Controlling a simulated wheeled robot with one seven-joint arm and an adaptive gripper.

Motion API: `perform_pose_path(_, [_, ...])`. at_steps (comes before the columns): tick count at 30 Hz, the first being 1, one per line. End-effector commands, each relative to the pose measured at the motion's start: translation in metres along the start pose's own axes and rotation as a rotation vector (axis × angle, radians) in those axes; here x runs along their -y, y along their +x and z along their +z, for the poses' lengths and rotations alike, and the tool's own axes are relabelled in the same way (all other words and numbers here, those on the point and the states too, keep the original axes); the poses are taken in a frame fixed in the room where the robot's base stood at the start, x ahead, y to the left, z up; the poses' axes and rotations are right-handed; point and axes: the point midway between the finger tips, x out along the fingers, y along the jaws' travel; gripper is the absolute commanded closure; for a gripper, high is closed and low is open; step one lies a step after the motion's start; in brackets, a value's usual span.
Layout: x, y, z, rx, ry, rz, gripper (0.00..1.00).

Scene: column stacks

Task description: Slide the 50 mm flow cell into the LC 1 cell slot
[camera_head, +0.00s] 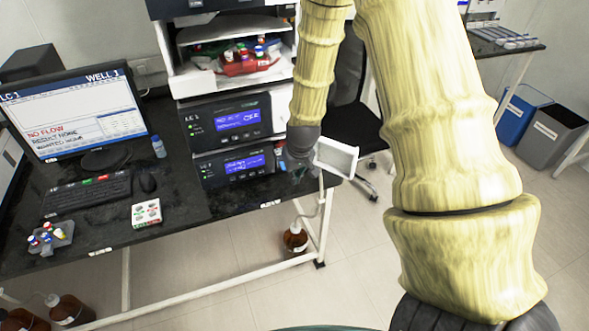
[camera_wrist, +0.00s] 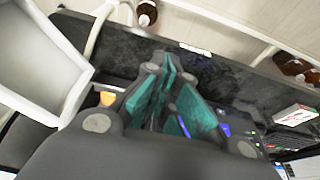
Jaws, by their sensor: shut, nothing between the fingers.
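The LC 1 stack (camera_head: 225,122) stands at the right part of the bench, with lit blue displays on its dark modules. My gripper (camera_head: 297,172) is at the right side of the lower module (camera_head: 236,165), low over the bench end. Its teal fingers also show in the wrist view (camera_wrist: 168,66), shut and empty. I cannot make out the 50 mm flow cell in either view. I cannot make out the LC 1 cell slot either; my gripper covers part of the lower module's right end.
A white open tray-like part (camera_head: 336,158) is close beside my gripper; it also shows in the wrist view (camera_wrist: 35,65). A small white box (camera_head: 146,213), a vial rack (camera_head: 50,238), a keyboard (camera_head: 87,194) and a monitor (camera_head: 75,115) are on the bench. A brown bottle (camera_head: 295,239) stands below.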

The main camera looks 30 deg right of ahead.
Motion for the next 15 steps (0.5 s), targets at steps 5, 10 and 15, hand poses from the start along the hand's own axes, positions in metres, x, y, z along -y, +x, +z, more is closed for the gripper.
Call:
perform_pose_path(5, [0.0, 0.018, 0.001, 0.002, 0.0, 0.0, 1.0])
perform_pose_path(10, [0.0, 0.036, 0.001, 0.002, 0.0, 0.0, 1.0])
perform_pose_path(15, [0.0, 0.053, 0.001, 0.002, 0.001, 0.0, 1.0])
